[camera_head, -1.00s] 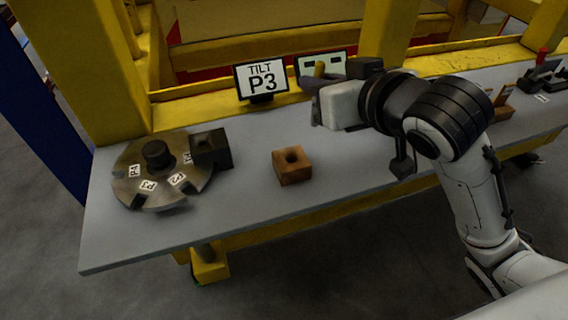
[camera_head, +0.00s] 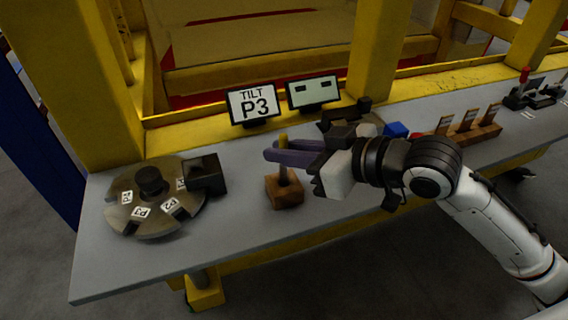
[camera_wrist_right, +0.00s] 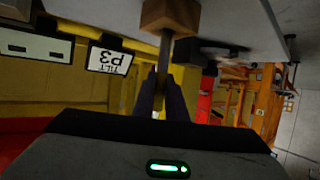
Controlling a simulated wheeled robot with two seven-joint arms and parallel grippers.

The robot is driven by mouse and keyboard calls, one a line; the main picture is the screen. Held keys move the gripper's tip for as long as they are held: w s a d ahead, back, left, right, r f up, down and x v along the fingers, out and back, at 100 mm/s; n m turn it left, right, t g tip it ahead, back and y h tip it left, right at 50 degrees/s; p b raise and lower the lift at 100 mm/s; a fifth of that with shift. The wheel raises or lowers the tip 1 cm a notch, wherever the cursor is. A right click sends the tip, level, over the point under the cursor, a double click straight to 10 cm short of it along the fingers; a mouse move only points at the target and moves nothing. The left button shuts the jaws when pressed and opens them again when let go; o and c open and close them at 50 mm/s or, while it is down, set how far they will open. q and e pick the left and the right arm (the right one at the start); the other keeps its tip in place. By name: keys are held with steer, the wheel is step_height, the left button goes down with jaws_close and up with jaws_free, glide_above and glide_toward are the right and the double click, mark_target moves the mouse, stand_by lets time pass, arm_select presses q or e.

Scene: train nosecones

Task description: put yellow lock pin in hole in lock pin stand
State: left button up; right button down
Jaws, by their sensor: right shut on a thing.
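The lock pin stand is a brown wooden block (camera_head: 285,193) on the grey table; it also shows at the top of the right wrist view (camera_wrist_right: 170,16). My right gripper (camera_head: 283,155) is just above the stand, its purple fingers shut on the yellow lock pin (camera_head: 283,139). The pin is about upright, its yellow end above the fingers. In the right wrist view its grey shaft (camera_wrist_right: 165,52) runs from between the fingers (camera_wrist_right: 162,95) to the block's hole face. How deep it sits in the hole is hidden. My left gripper is not in view.
A round metal disc (camera_head: 150,225) with labels and a black block (camera_head: 205,174) is at the left. A "TILT P3" sign (camera_head: 253,103) and another screen (camera_head: 313,92) stand behind. A blue piece (camera_head: 396,130) and wooden rack (camera_head: 470,136) are at right. The front table is clear.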

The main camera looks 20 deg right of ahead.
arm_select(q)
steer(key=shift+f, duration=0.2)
arm_select(e)
steer(key=shift+f, duration=1.3)
steer(key=shift+f, duration=0.1)
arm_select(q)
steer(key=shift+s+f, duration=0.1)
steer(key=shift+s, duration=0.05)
arm_select(e)
steer(key=c, duration=1.8)
jaws_free()
steer(key=shift+o, duration=0.2)
